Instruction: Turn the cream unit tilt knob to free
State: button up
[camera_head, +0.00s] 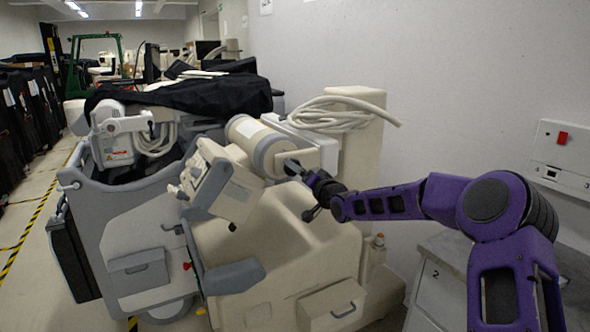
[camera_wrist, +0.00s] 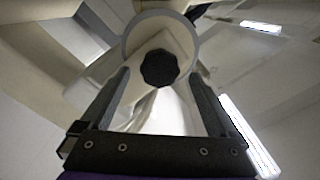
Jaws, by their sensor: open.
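The cream unit (camera_head: 285,235) stands against the wall, with a cream cylindrical head (camera_head: 256,142) at its top. My gripper (camera_wrist: 158,76) is open, with one finger to each side of the knob in that view. The fingers look apart from the knob; how far off it is in depth I cannot tell. In the head view, my gripper (camera_head: 294,168) is at the right end of the cylinder and the knob cannot be made out.
A grey and cream machine (camera_head: 140,225) stands close at left, partly under a black cover (camera_head: 185,95). A coiled cream hose (camera_head: 330,112) lies above the cylinder. A grey cabinet (camera_head: 440,290) is at lower right, and the wall is close behind.

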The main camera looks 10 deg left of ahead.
jog(key=x, duration=0.2)
jog(key=shift+w+a, duration=0.2)
jog(key=shift+w, duration=0.15)
jog(key=c, duration=1.4)
jog(key=shift+o, duration=0.2)
